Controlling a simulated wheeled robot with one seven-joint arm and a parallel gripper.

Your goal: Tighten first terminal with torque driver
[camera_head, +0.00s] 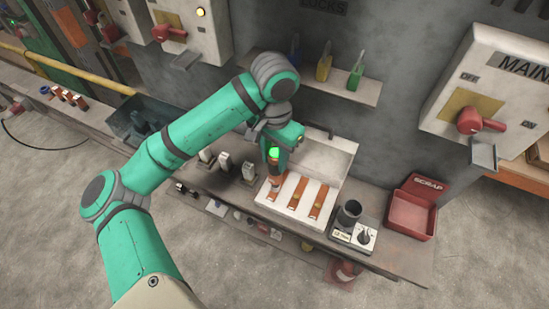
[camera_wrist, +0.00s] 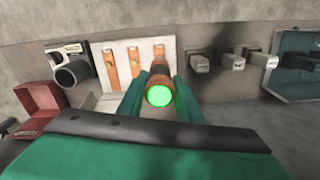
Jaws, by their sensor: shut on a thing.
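The torque driver has an orange-brown body (camera_wrist: 160,78) and a lit green end (camera_wrist: 159,95). My gripper (camera_wrist: 161,84) is shut on it, one green finger on each side. In the head view my gripper (camera_head: 273,160) holds the driver (camera_head: 274,174) over the left part of a white terminal panel (camera_head: 283,209). The panel carries three copper strips, the middle one (camera_head: 297,193) and right one (camera_head: 318,203) being clear. The driver stands at the left strip, which is the right one in the wrist view. Its tip is hidden, so contact with the terminal cannot be told.
Right of the panel are a dark cup (camera_head: 348,214) on a dial unit (camera_head: 365,238) and a red scrap bin (camera_head: 407,213). Several grey upright pieces (camera_head: 225,161) stand left of it. A shelf with padlocks (camera_head: 324,67) and a MAIN switch box (camera_head: 500,80) are on the wall behind.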

